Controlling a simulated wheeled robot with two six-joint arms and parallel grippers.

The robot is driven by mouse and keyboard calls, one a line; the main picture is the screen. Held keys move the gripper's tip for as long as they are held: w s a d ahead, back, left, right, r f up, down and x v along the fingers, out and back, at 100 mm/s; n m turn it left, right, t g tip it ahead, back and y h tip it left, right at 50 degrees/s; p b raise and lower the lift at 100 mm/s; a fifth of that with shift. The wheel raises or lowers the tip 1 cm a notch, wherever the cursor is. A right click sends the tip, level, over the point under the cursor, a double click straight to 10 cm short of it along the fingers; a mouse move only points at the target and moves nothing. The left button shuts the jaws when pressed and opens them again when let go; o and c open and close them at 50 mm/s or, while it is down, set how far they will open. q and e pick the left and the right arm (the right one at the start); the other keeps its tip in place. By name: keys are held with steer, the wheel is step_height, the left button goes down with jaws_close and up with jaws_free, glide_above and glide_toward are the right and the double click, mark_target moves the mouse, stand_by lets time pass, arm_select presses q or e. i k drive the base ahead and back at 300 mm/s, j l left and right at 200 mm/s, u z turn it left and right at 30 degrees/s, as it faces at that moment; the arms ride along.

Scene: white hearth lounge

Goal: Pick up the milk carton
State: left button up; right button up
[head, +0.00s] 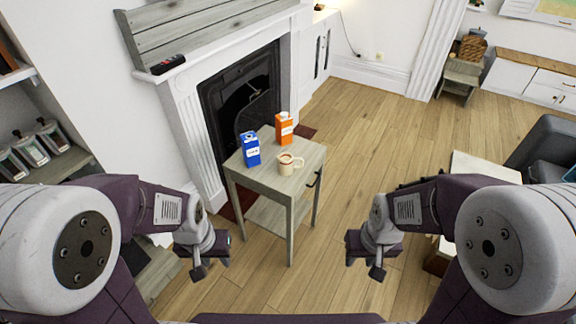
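A blue carton with a white label (250,149) stands upright on the small grey wooden side table (240,177), at its left side. An orange carton with a white label (284,128) stands upright behind it to the right. The print is too small to read; the blue one looks like the milk carton. My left gripper (210,267) is open and empty, in front of the table and to its left, apart from the cartons. My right gripper (365,267) is open and empty, to the right of the table.
A cream mug (288,164) stands on the table, right of the blue carton. A fireplace (240,90) is behind the table. Shelf jars (30,149) are at the left. A dark armchair (545,150) is at the right. The wooden floor (385,135) right of the table is clear.

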mark_target(250, 140)
steer(key=i+j+z, duration=0.85)
steer(key=i+j, duration=0.05)
steer(key=i, duration=0.05)
